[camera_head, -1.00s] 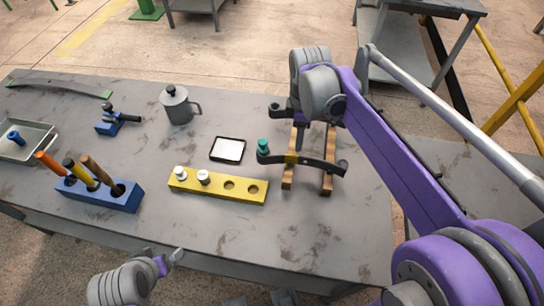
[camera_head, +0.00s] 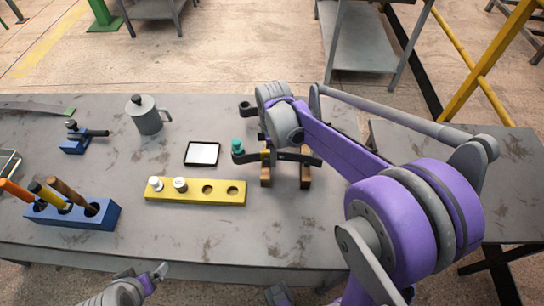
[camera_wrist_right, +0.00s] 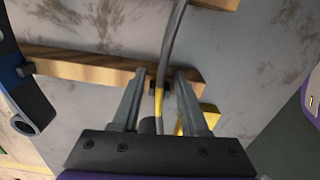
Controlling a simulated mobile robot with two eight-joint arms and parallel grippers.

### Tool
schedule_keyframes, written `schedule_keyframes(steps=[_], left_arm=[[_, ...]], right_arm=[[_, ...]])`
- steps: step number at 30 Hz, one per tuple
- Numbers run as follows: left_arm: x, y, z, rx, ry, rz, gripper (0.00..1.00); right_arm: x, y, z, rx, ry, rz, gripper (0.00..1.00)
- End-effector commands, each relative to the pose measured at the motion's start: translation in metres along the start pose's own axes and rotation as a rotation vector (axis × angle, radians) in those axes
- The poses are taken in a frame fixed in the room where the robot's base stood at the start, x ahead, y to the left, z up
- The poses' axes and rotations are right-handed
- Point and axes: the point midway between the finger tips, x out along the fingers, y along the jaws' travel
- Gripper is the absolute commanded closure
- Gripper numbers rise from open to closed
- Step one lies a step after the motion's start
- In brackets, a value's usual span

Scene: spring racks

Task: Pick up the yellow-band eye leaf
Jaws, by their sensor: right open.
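The yellow-band eye leaf (camera_head: 297,157) is a dark, curved bar with a yellow band, lying across two wooden blocks (camera_head: 305,178) on the grey table. My right gripper (camera_head: 266,148) is over the banded part, partly hidden by its own arm. In the right wrist view, the open fingers (camera_wrist_right: 160,78) stand on either side of the leaf (camera_wrist_right: 171,48), with the yellow band between them. Whether a finger touches the leaf is unclear. My left gripper (camera_head: 157,273) is at the table's front edge, away from the leaf; its jaw opening is unclear.
A teal-topped piece (camera_head: 237,144) stands at the leaf's left end. A yellow rack (camera_head: 220,199) with white pieces lies left of it. The front middle of the table is clear.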

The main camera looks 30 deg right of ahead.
Motion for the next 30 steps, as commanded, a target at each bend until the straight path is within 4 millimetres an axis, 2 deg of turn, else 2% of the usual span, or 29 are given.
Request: schedule_keyframes(steps=[6, 13, 30], left_arm=[[-0.0001, 0.0, -0.0001, 0.0, 0.0, 0.0, 0.01], [-0.0001, 0.0, -0.0001, 0.0, 0.0, 0.0, 0.01], [-0.0001, 0.0, -0.0001, 0.0, 0.0, 0.0, 0.01]], right_arm=[[0.0002, 0.0, -0.0002, 0.0, 0.0, 0.0, 0.58], [0.0001, -0.0001, -0.0002, 0.0, 0.0, 0.0, 0.99], [-0.0002, 0.0, -0.0002, 0.0, 0.0, 0.0, 1.0]])
